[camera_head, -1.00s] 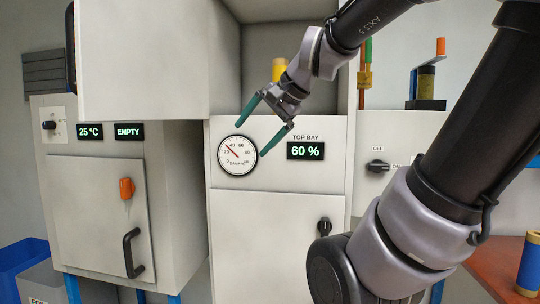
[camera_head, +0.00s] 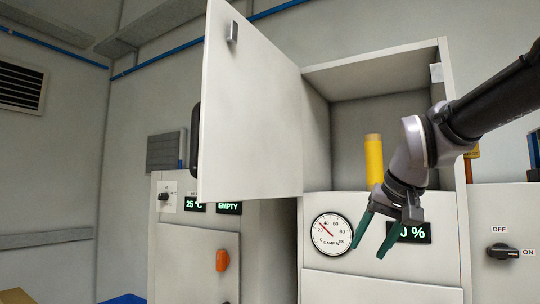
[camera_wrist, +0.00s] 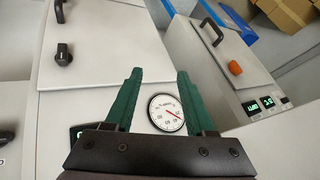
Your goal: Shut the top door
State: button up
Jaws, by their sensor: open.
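The top door (camera_head: 250,110) of the middle cabinet stands wide open, swung out to the left in the head view. It has a small grey catch (camera_head: 233,32) near its upper edge and a dark handle (camera_head: 195,135) partly hidden behind it. The open top bay (camera_head: 385,110) holds an upright yellow cylinder (camera_head: 374,160). My gripper (camera_head: 372,246) is open and empty, in front of the panel below the bay, to the right of the door and apart from it. In the wrist view its green fingers (camera_wrist: 153,95) point at the panel with the round gauge (camera_wrist: 166,113).
The damp gauge (camera_head: 331,234) and a partly covered display (camera_head: 410,232) are on the panel. A left cabinet (camera_head: 190,260) has an orange knob (camera_head: 222,260). A rotary switch (camera_head: 502,252) is at the right. Space before the open door looks clear.

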aim_at(245, 144)
jog(key=j+z, duration=0.15)
jog(key=j, duration=0.3)
jog(key=k+j+z, duration=0.15)
jog(key=j, duration=0.25)
jog(key=j+z, duration=0.2)
jog(key=j, duration=0.25)
jog(key=k+j+z, duration=0.15)
jog(key=j, duration=0.25)
jog(key=k+j+z, duration=0.15)
jog(key=j, duration=0.25)
jog(key=k+j+z, duration=0.15)
jog(key=j, duration=0.2)
jog(key=k+j+z, duration=0.2)
jog(key=j, duration=0.15)
jog(key=k+j, duration=0.15)
jog(key=k, duration=0.1)
